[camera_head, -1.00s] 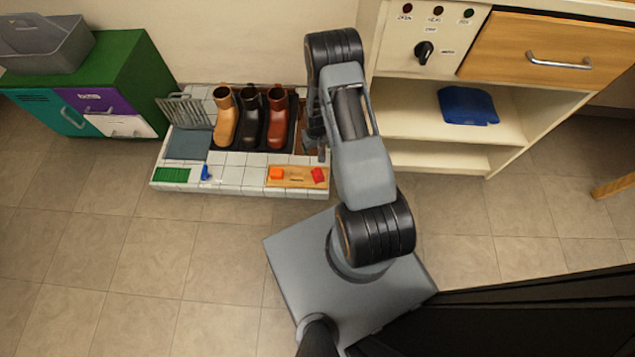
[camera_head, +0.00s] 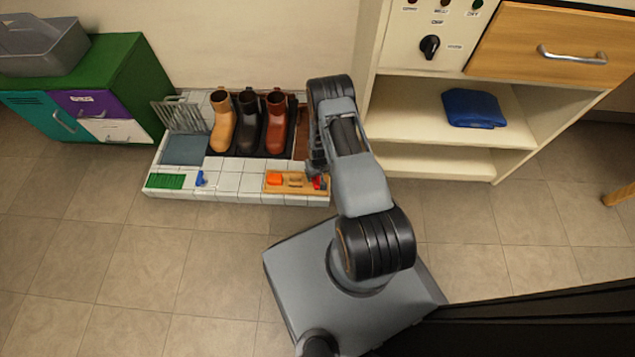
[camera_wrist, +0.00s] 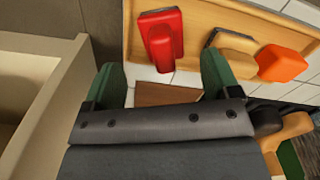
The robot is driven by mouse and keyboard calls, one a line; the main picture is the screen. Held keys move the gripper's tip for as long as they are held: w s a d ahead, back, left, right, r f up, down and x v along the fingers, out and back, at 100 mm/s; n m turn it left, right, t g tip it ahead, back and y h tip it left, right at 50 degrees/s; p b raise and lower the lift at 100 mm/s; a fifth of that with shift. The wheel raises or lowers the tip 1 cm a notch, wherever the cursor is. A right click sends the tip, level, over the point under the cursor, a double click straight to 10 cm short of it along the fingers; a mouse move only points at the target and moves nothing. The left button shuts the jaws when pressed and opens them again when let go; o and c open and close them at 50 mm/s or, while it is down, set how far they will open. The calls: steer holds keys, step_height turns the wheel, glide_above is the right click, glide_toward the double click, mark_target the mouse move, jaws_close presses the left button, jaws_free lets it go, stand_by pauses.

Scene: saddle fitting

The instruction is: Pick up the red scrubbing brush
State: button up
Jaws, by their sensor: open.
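The red scrubbing brush (camera_wrist: 161,38) lies in a shallow wooden tray (camera_wrist: 208,22) in the wrist view. In the head view only a bit of the red brush (camera_head: 321,184) shows at the tray's right end, partly hidden by my arm. My gripper (camera_wrist: 160,80) is open, its two green fingers apart and empty. The brush shows ahead of the gap between the fingertips, not between them. In the head view my gripper (camera_head: 316,172) is down near the right end of the tray; its fingers are hard to make out there.
An orange block (camera_wrist: 281,63) and a tan brush (camera_wrist: 231,44) lie right of the red brush. Several boots (camera_head: 248,122) stand behind the tray on the tiled platform (camera_head: 232,182). A cream cabinet (camera_head: 400,130) stands close on the right.

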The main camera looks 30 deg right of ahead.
mark_target(318, 177)
step_height(318, 177, down, 5)
steer(key=b, duration=0.2)
steer(key=shift+w+a+b, duration=0.15)
steer(key=shift+b, duration=0.25)
steer(key=shift+c, duration=0.3)
steer(key=c, duration=1)
steer(key=shift+c, duration=0.2)
steer(key=shift+r, duration=0.2)
